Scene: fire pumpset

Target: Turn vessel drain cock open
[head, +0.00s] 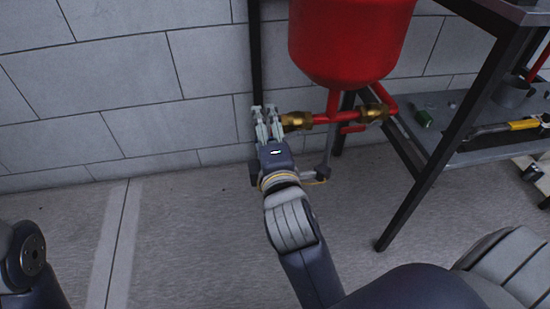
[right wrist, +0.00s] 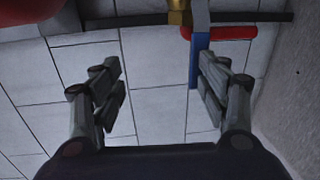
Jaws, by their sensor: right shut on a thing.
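The red vessel (head: 350,40) hangs at the upper middle of the head view. A red pipe with brass valve bodies runs below it. My right gripper (head: 264,108) is at the left brass valve (head: 297,121), its fingers pointing at the wall. In the right wrist view, a blue lever (right wrist: 195,62) hangs below a brass fitting (right wrist: 178,12). It lies along the inner side of the right-hand finger of my right gripper (right wrist: 160,85), which is shut on it; a gap shows beside the other finger. My left gripper is out of view; only part of that arm shows.
A dark-legged metal bench (head: 425,180) stands on the right, with a shelf (head: 480,153) holding tools. A dark vertical post (head: 255,50) runs along the block wall behind my right gripper. The floor at the left is clear.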

